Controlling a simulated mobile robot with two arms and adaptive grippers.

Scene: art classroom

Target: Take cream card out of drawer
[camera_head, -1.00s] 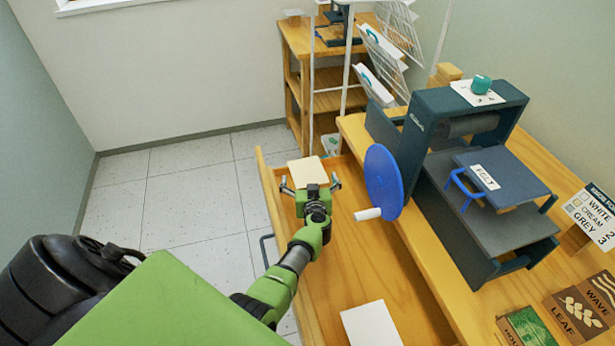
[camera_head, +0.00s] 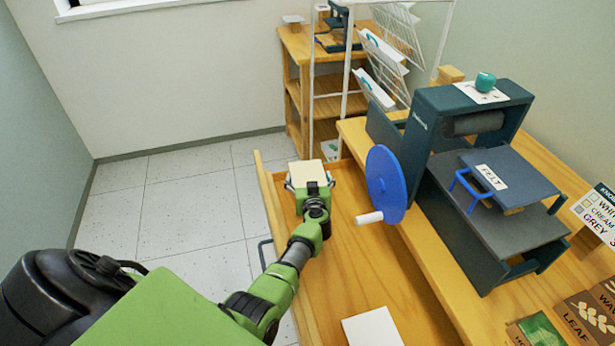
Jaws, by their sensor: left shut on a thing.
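The cream card (camera_head: 308,170) is a small pale block at the far end of the open wooden drawer (camera_head: 361,275). My left gripper (camera_head: 311,184) reaches over the drawer from the front and is shut on the cream card, with a finger at each side of it. I cannot tell whether the card still touches the drawer floor. A white card (camera_head: 372,328) lies in the near part of the drawer. My right gripper is not in view.
A dark press with a blue wheel (camera_head: 385,185) and white handle (camera_head: 369,218) stands on the bench, close to the right of my left gripper. Labelled blocks (camera_head: 587,315) and a sign (camera_head: 597,212) are at the right. A wire rack (camera_head: 385,60) stands behind.

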